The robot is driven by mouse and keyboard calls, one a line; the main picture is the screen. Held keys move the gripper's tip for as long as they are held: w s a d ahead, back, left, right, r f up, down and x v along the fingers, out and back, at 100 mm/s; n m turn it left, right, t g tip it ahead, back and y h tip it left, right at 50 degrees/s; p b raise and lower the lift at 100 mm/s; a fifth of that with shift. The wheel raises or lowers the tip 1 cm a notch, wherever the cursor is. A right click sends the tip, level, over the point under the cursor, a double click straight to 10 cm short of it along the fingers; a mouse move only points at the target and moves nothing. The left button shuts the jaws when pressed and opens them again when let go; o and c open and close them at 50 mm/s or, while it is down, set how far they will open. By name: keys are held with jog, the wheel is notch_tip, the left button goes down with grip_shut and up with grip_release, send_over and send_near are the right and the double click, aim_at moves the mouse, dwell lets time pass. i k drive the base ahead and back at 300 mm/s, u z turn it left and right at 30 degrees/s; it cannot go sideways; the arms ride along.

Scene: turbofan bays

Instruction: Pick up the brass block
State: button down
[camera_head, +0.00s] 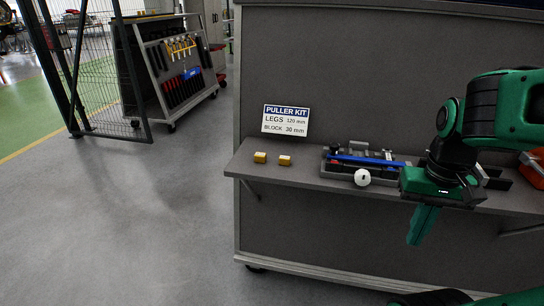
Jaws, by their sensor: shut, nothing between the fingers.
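Two small yellow brass-coloured blocks lie on the left part of a grey shelf (310,178). The left block (260,157) is near the shelf's left end, and the right block (284,160) is a short way to its right, apart from it. The frame does not show which one the task names. My gripper (415,240) is green, points down and is shut with nothing in it. In the picture it hangs well to the right of both blocks, across the shelf's front edge, touching neither.
A sign (286,120) reading "PULLER KIT, LEGS 120 mm, BLOCK 30 mm" stands behind the blocks. A tool rack (180,75) stands back left.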

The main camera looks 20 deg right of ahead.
aim_at(260, 158)
jog(key=z, duration=0.05)
jog(key=i, duration=1)
jog(key=u, duration=0.1)
